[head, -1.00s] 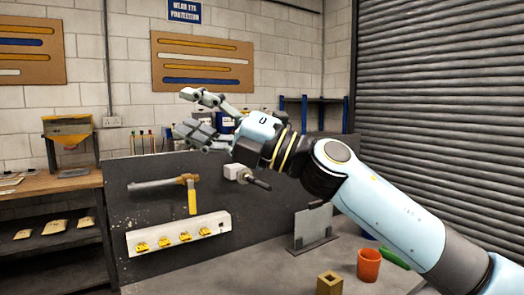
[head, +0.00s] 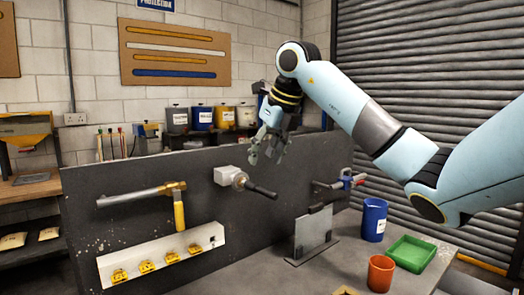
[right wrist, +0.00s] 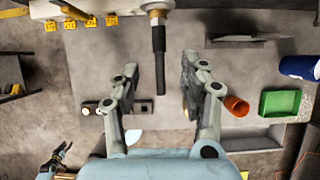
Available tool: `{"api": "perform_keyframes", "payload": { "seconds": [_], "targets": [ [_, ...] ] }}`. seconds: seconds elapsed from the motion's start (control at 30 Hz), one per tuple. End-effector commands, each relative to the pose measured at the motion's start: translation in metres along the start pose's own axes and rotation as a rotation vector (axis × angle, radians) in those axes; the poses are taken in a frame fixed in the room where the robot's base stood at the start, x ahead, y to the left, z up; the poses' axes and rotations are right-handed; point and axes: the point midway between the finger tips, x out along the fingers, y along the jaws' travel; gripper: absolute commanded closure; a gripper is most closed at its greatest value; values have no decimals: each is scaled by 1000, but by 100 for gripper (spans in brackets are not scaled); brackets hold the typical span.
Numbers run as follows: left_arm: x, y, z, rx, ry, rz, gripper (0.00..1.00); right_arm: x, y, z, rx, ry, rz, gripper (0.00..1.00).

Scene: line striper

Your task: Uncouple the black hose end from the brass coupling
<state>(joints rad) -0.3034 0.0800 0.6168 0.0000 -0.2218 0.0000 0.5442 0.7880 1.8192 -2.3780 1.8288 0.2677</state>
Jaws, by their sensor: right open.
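The black hose end (head: 262,191) sticks out from the brass coupling (head: 240,181), which sits on a white block (head: 226,174) on the dark upright panel. In the right wrist view the hose end (right wrist: 158,42) points down from the coupling (right wrist: 157,10), with its free end between my open fingers in the picture. My right gripper (head: 268,147) is open and empty, above the hose end and apart from it; it also shows in the right wrist view (right wrist: 159,68). What looks like my left gripper (right wrist: 58,156) is small at the lower left there; its jaws are unclear.
A grey plate stand (head: 313,236), orange cup (head: 381,273), blue cup (head: 374,219) and green tray (head: 410,253) stand on the bench.

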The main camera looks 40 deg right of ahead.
Motion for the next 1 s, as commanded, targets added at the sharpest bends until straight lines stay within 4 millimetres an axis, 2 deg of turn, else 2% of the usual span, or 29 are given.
{"api": "perform_keyframes", "payload": {
  "seconds": [0.03,0.1,0.2,0.5,0.7,1.0],
  "targets": [
    [6,1,10,1,-14,0,60,9,1,-1,1,0,2,56],
    [10,1,19,1,-26,0,60,19,2,-2,1,1,4,56],
    [18,2,21,1,-26,0,60,32,1,-2,1,0,3,56],
    [35,2,-16,-1,29,0,60,69,2,-1,0,0,3,56],
    [41,3,-10,-1,21,0,60,82,1,-1,-1,0,3,56],
    [41,3,5,0,-1,0,60,85,1,0,-2,-2,3,56]
  ]
}}
